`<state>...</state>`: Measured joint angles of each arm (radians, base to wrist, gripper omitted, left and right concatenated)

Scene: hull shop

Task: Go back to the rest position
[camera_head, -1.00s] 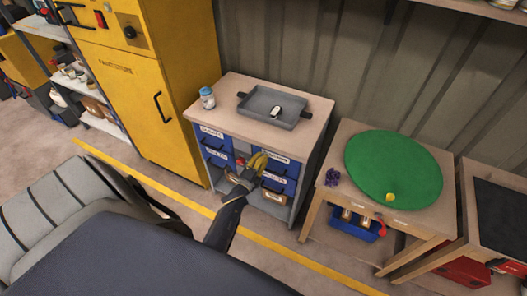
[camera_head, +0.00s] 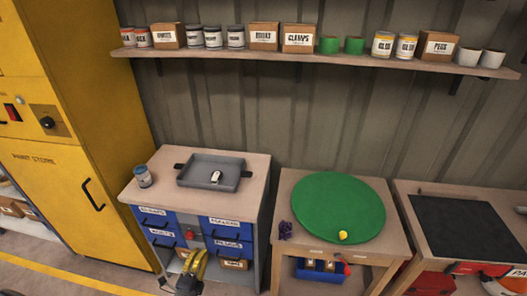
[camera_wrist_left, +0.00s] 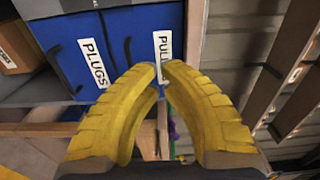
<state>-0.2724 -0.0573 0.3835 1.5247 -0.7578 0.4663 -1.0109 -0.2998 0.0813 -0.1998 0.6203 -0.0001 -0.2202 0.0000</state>
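My left gripper (camera_head: 194,266) is at the bottom of the head view, in front of the lower part of a cabinet with blue drawers (camera_head: 226,226). Its yellow fingers also show in the left wrist view (camera_wrist_left: 158,68), with their tips together and nothing seen between them. Beyond the fingers there are blue drawer fronts (camera_wrist_left: 72,62), with a label reading PLUGS (camera_wrist_left: 93,63) and another partly hidden by a finger. My right gripper is in neither view.
A grey tray (camera_head: 186,183) holding a small pale item (camera_head: 215,177) and a jar (camera_head: 143,176) are on the cabinet top. A green disc (camera_head: 335,205) lies on the wooden table to the right. A long shelf (camera_head: 330,57) of tins and boxes runs above.

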